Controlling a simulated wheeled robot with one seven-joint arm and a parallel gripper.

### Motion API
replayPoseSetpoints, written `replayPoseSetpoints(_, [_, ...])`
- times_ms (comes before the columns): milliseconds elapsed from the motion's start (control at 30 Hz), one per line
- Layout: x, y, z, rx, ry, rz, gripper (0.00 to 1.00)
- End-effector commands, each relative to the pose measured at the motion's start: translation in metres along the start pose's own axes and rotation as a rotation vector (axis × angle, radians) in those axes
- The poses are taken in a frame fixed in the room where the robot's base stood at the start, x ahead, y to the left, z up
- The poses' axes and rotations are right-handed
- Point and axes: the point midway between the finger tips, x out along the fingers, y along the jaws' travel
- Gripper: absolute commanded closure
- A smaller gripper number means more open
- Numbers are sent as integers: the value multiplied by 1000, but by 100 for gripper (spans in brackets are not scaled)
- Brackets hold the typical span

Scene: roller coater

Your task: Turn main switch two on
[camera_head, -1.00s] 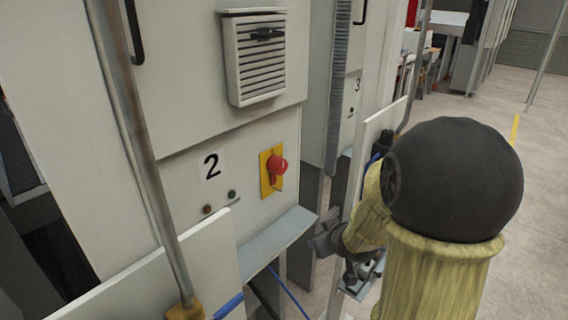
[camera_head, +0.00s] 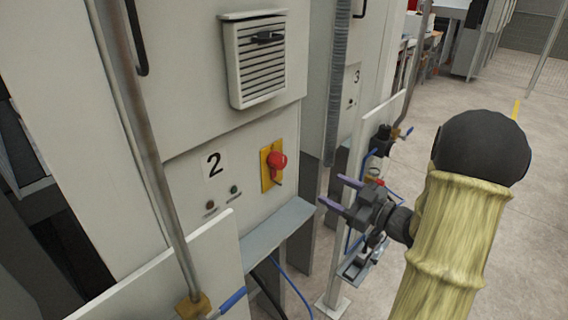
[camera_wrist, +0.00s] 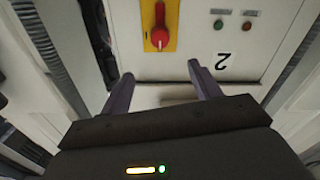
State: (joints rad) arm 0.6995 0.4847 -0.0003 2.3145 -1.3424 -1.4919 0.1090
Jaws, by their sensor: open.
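Main switch two is a red rotary knob (camera_head: 276,160) on a yellow plate (camera_head: 266,177), on the pale cabinet panel beside the number 2 label (camera_head: 214,164). In the head view its handle points downward. My gripper (camera_head: 333,192) is open and empty, to the right of the switch and a little lower, apart from it. My open fingers (camera_wrist: 158,80) touch nothing that I can see.
Two small indicator buttons (camera_head: 234,190) sit below the label. A grey ledge (camera_head: 275,240) juts out below the switch. A vertical pipe (camera_head: 150,150) stands at left. A white post panel with blue-handled valve fittings (camera_head: 380,140) stands behind my gripper.

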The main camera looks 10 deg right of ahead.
Motion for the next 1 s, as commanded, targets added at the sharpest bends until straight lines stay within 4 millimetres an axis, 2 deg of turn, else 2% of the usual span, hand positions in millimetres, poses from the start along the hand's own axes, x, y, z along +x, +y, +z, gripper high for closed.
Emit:
replayPoseSetpoints(167, [3, 0, 0, 0, 0, 0, 37])
replayPoseSetpoints(367, [24, 0, -1, 1, -1, -3, 37])
replayPoseSetpoints(1000, [136, 0, -3, 0, 0, -2, 37])
